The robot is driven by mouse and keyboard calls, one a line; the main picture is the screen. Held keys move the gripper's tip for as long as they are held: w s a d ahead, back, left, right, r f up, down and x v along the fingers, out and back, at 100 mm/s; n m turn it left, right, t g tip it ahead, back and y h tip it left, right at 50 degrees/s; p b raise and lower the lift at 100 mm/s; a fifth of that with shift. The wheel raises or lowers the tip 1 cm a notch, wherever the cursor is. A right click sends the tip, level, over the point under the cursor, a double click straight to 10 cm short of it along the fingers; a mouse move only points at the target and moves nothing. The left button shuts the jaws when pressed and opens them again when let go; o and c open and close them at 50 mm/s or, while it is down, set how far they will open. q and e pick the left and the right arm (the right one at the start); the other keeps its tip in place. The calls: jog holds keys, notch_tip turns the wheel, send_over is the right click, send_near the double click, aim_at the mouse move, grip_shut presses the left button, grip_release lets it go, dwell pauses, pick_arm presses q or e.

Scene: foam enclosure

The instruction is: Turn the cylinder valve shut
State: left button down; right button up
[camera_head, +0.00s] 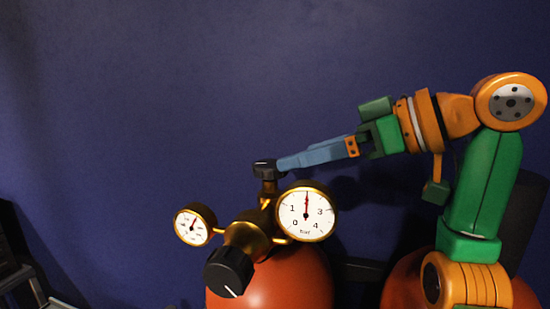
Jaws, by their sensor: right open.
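The cylinder valve's black knob (265,167) sits on top of a brass stem. Below it is the brass regulator (246,236) with a large gauge (306,212), a small gauge (195,224) and a black front knob (229,271). These are on an orange-red cylinder (285,285). My right gripper (283,164) comes in from the right with its blue fingers pointing left. Its fingertips are at the right side of the valve knob; contact cannot be made out. It is open. My left gripper is not in view.
A second orange-red cylinder (402,283) stands at the lower right, partly behind my right arm. A dark bracket (358,270) lies between the cylinders. A plain dark blue wall (150,90) fills the background. Dark equipment (14,262) stands at the lower left edge.

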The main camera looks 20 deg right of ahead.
aim_at(274, 164)
jog(key=a, duration=0.1)
jog(key=w+a+f, duration=0.1)
jog(key=a, duration=0.1)
jog(key=shift+w+f, duration=0.15)
jog(key=shift+w, duration=0.1)
jog(key=shift+w+a+f, duration=0.1)
jog(key=shift+w+a, duration=0.1)
jog(key=shift+w+f, duration=0.2)
jog(key=shift+w, duration=0.45)
jog(key=shift+c, duration=0.3)
jog(key=c, duration=1.3)
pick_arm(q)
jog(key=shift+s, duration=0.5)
